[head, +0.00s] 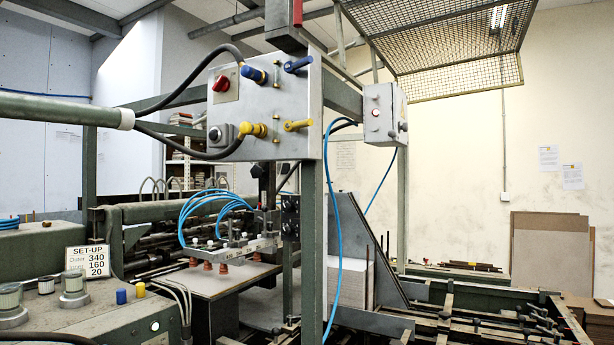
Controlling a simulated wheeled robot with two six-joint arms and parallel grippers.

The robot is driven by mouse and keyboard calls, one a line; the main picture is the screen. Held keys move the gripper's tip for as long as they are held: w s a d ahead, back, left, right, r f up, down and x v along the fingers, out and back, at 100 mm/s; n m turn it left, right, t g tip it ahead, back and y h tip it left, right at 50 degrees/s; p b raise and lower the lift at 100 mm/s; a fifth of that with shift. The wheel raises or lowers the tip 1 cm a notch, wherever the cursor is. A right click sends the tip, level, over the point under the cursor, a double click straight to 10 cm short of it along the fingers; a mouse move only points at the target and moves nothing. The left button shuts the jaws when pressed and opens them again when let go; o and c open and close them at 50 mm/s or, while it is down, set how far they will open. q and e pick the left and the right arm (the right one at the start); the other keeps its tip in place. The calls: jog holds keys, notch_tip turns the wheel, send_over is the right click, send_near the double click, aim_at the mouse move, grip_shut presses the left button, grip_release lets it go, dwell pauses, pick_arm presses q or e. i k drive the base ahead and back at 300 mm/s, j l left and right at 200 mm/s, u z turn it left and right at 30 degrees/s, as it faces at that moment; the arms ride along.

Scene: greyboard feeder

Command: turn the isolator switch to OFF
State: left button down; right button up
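A red rotary switch (221,84), which looks like the isolator, sits on a small plate at the upper left of the grey control panel (289,108). Its handle looks tilted, and any position marks are too small to read. On the same panel are a blue plug-like knob (253,74) and a blue lever (298,64) above, and a yellow knob (253,129) and a yellow lever (298,125) below. A black round control (215,134) sits at the lower left. Neither of my grippers shows in the head view.
Black cables (190,95) loop to the panel's left side. A thick green pipe (62,110) comes in from the left. A smaller grey box (384,114) hangs to the right. The feeder's suction cups (222,266) stand below, and a wire mesh guard (440,35) hangs above.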

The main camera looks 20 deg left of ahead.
aim_at(221, 83)
jog(key=u, duration=1.25)
